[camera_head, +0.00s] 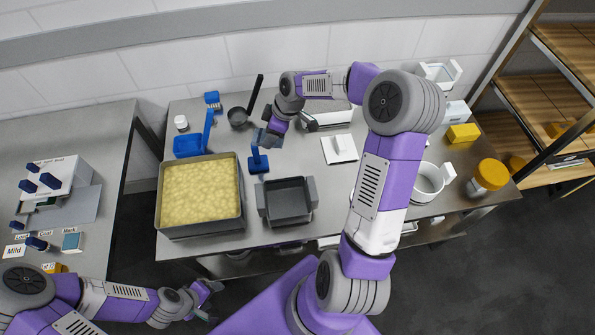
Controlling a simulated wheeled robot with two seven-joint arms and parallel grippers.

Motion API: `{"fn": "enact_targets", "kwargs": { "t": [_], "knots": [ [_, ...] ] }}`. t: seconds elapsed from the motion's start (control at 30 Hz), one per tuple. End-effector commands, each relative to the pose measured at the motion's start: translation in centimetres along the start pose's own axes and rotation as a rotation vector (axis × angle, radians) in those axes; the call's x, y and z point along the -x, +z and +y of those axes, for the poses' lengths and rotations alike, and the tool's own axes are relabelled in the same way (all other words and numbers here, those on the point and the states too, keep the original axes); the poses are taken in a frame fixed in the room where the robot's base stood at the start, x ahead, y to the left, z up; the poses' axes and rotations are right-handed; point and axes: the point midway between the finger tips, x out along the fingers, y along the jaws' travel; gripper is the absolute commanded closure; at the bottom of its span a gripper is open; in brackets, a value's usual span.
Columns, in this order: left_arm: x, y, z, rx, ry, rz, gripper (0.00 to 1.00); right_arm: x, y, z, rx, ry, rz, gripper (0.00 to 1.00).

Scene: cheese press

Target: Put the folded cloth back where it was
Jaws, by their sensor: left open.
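I cannot pick out the folded cloth for certain. A flat white piece (340,149) with a small raised bar lies on the middle table, but I cannot tell that it is cloth. My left gripper (208,290) is open, low at the front left, beyond the table's front edge and below the curd-filled tray. My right gripper (271,137) points down over the back of the middle table, near the blue upright-handled tool (258,161). A slate-coloured shape shows at its tips; I cannot tell whether that is its fingers or something held.
The steel table (235,245) carries a tray of yellow curd (199,194), a grey square mould (287,200), a blue scoop (189,146), a dark pan (238,116) and a white pot (428,182). My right arm crosses above its right half. A labelled side table (100,175) stands left; wooden shelves (550,98) stand right.

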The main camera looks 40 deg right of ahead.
Motion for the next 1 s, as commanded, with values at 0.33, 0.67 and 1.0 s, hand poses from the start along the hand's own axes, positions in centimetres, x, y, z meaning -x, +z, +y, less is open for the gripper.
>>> {"fn": "enact_targets", "kwargs": {
  "t": [0.33, 0.67, 1.0],
  "knots": [
    [-5.6, -0.3, -2.1, 0.0, 0.0, 0.0, 0.37, -6.1, 10.0, 5.1, 0.256, -0.105, 0.001, 0.72],
    [-6.8, -0.3, -2.5, -0.001, 0.0, 0.001, 0.37, -9.8, 12.4, 5.4, 0.286, -0.12, -0.001, 0.72],
    [-7.8, -0.4, -2.9, 0.0, 0.0, 0.001, 0.37, -13.8, 14.1, 5.5, 0.286, -0.118, -0.002, 0.72]
  ]
}}
